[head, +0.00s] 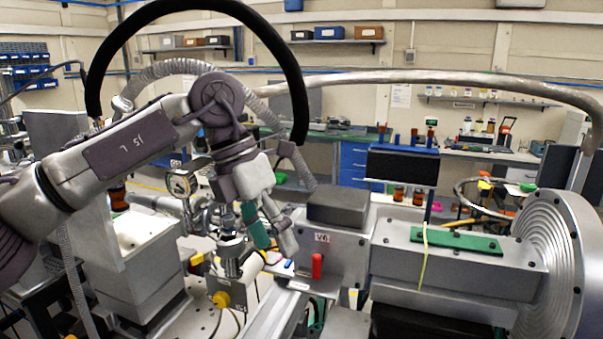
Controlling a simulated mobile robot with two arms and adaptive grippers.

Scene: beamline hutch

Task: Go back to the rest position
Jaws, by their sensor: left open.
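My left arm comes in from the left and bends downward at the middle of the head view. My left gripper (273,246) points down with its fingers apart, and a teal pad shows on one finger. Nothing shows between the fingers. It hangs in front of the grey beamline housing marked V6 (322,238), close to a metal fitting (233,250) on its left. I cannot tell whether it touches anything there. My right gripper is not in the view.
A large round flange (560,265) and a grey housing with a green plate (456,240) fill the right. A blue-drawered workbench (354,163) stands behind.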

